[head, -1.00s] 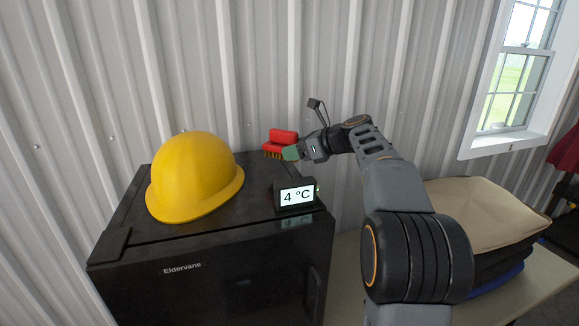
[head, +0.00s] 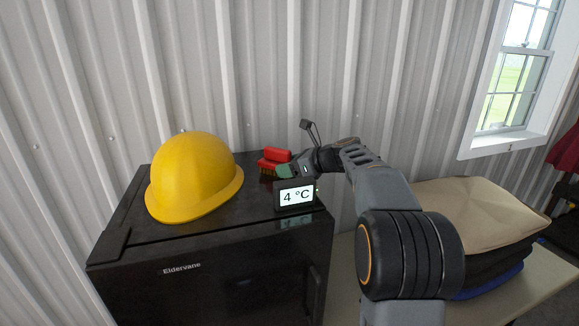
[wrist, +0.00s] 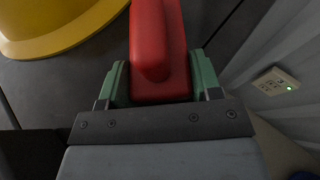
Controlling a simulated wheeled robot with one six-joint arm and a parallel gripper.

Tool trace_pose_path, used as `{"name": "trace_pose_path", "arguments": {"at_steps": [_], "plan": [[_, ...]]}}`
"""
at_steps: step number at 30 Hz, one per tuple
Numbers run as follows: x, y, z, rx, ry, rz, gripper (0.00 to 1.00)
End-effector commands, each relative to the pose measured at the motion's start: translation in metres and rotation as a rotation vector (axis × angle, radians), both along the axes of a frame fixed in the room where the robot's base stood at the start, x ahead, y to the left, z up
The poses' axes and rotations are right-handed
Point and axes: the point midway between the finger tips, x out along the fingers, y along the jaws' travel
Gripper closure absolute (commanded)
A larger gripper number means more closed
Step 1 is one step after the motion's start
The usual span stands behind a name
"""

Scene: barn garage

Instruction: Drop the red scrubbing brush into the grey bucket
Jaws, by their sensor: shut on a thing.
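The red scrubbing brush (head: 277,154) is at the back right of the black fridge top, its bristles facing down. I cannot tell whether the bristles touch the fridge top. My gripper (head: 284,170) is shut on the brush, its green fingers on the two sides of the brush. In the wrist view the brush (wrist: 160,50) runs between the fingers of my gripper (wrist: 158,78) and points away past the top edge. The grey bucket is not in view.
A yellow hard hat (head: 193,178) sits on the fridge (head: 200,274), left of the brush. A 4 °C display (head: 294,196) stands at the fridge's front right. A ribbed wall (head: 240,70) is close behind. Folded cloths (head: 478,215) are stacked at the right.

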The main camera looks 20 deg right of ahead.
Motion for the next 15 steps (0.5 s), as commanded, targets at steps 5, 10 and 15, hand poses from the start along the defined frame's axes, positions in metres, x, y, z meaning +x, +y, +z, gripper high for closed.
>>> {"name": "trace_pose_path", "arguments": {"at_steps": [5, 10, 15], "plan": [[0.0001, 0.0000, -0.0004, 0.000, 0.000, 0.000, 0.26], [0.0000, 0.0000, -0.0004, 0.001, 0.001, 0.000, 0.16], [0.0000, 0.0000, 0.0004, 0.000, 0.000, 0.000, 0.16]]}}
